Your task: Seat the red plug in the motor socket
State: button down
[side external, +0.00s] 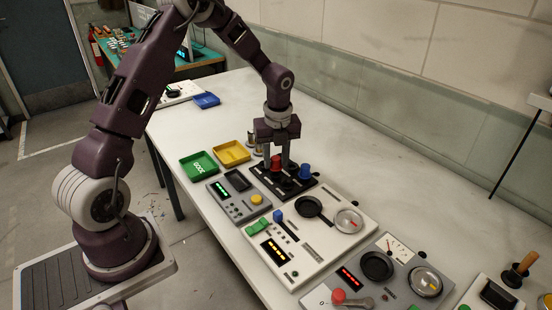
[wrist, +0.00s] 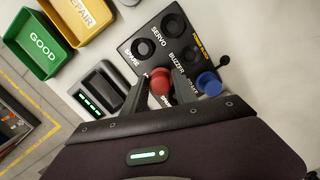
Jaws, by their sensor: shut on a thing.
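The red plug (side external: 276,162) is between the fingers of my gripper (side external: 284,160), which is shut on it. The red plug (wrist: 161,82) also shows between the dark fingers in the wrist view. It is at the near edge of the black socket block (wrist: 128,45); I cannot tell whether it touches or sits in a socket. Open round sockets show on the block, with labels reading SERVO, BUZZER and SPARE. No motor label is readable; the fingers hide part of the block. A blue plug (wrist: 208,84) stands at the block's right; it also shows in the side view (side external: 305,170).
A green GOOD tray (side external: 199,164) and a yellow REPAIR tray (side external: 233,152) lie left of the block. A grey box with a green display (side external: 238,199) is close in front. A white panel (side external: 310,254) with switches and a dial is nearer the camera.

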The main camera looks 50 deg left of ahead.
jog(key=shift+f, duration=1)
dwell(2.2)
jog(key=c, duration=0.9)
grip_release()
jog(key=shift+s+d+r, duration=0.1)
jog(key=shift+d+r, duration=0.05)
jog(key=shift+r, duration=1.1)
jog(key=shift+d+r, duration=0.15)
jog(key=shift+r, duration=1.1)
jog(key=shift+r, duration=2)
